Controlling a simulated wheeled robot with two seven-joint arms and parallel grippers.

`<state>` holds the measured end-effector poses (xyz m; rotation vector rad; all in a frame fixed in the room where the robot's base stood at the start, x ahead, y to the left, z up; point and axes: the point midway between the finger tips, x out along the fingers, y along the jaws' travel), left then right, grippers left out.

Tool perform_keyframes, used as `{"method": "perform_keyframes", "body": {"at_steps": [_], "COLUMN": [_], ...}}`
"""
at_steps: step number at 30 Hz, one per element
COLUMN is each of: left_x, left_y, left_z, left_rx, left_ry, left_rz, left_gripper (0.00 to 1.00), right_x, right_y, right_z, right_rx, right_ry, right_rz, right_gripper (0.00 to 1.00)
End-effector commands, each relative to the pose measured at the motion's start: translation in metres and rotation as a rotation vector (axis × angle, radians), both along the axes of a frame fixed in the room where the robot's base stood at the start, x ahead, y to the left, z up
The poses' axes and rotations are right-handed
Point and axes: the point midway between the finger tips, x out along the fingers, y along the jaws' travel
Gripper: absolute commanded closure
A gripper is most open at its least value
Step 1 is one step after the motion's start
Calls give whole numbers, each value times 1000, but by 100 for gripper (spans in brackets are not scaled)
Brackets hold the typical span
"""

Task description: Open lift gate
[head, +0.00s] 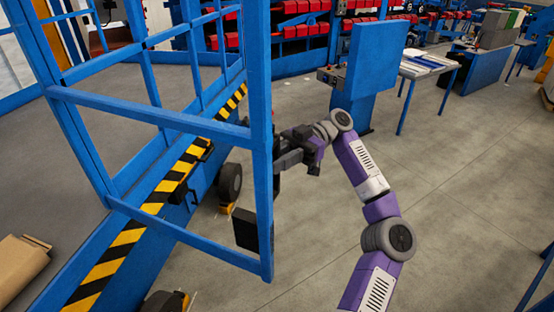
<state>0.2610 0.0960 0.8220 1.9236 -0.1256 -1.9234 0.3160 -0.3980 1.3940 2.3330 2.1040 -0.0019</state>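The lift gate (185,122) is a blue tubular frame at the left of the head view. It stands swung out at an angle, its free upright (262,150) past the striped platform edge and over the grey floor. A dark box (246,230) sits low by that upright. My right gripper (300,150), dark, on my purple arm, is just right of the free upright. The upright hides part of it, and I cannot tell whether it touches or how its fingers stand. My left gripper is out of view.
The lift platform (45,165) has a black-and-yellow edge (160,192) and carries a cardboard box (20,262). A wheel (230,181) shows below. A blue panel (370,55) and a table (427,64) stand behind my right arm. The floor at right is mostly clear.

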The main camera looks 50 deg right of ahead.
Motion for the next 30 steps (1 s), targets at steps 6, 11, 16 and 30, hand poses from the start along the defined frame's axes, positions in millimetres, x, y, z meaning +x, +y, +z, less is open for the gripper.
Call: {"method": "perform_keyframes", "body": {"at_steps": [6,11,16,30], "left_x": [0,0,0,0], "left_y": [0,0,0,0], "left_z": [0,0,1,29], "left_rx": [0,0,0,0], "left_ry": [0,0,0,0], "left_rz": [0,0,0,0], "left_gripper": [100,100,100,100], "right_x": [0,0,0,-5], "right_y": [0,0,-4,-55], "right_z": [3,2,2,7], "right_rx": [7,4,4,6], "right_ry": [-4,-2,-2,-1], "right_rz": [-2,-1,-2,-2], "right_gripper": [57,57,57,57]}}
